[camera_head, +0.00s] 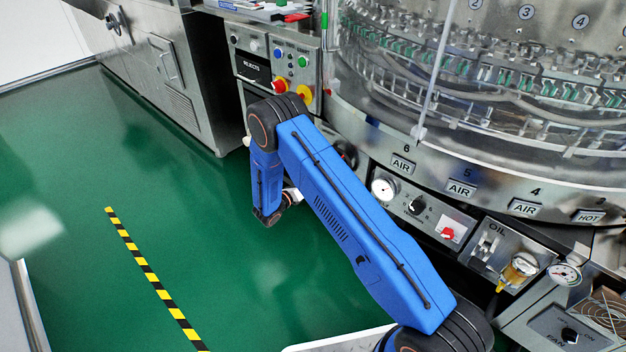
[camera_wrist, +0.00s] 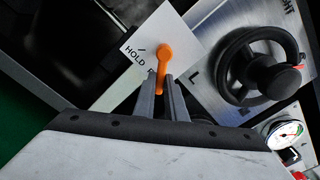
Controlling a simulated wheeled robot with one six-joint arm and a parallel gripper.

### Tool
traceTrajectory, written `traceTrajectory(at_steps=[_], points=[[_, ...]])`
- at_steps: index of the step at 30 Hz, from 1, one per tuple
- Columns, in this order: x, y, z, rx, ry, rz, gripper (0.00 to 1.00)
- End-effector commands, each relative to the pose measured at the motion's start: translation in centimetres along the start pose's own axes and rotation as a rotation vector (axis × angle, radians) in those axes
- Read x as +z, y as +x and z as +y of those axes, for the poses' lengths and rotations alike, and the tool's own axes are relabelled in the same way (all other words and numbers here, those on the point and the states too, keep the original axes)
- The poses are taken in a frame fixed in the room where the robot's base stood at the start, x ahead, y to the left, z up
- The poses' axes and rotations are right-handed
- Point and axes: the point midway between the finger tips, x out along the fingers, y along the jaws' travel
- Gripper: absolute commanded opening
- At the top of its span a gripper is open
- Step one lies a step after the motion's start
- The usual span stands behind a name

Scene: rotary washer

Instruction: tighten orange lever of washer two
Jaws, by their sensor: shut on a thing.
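The orange lever (camera_wrist: 166,52) shows in the wrist view, in front of a white label plate that reads "HOLD" (camera_wrist: 134,54). My gripper (camera_wrist: 166,84) is shut on the lower part of the lever, with one grey finger on each side of it. The lever's rounded orange end stands out above the fingertips. In the head view my blue arm reaches toward the machine's lower front, and the lever and gripper tips are hidden there behind the arm.
In the wrist view a black handwheel (camera_wrist: 268,72) is close to the right of my gripper, with a pressure gauge (camera_wrist: 285,134) below it. In the head view the washer (camera_head: 480,150) and its control box (camera_head: 277,65) stand beside my arm. Green floor (camera_head: 90,170) is clear at left.

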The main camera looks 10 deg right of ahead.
Motion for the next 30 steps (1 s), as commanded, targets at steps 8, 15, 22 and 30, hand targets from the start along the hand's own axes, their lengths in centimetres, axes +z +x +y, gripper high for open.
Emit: traceTrajectory(at_steps=[8, 15, 22, 30], points=[[0.1, 0.0, 0.6, 0.001, 0.143, 0.0, 0.0], [0.3, -0.1, 1.5, 0.001, 0.359, -0.001, 0.0], [0.7, -0.1, 2.4, 0.001, 0.578, -0.001, 0.0], [1.4, -0.1, 3.1, 0.001, 0.835, 0.0, 0.0]])
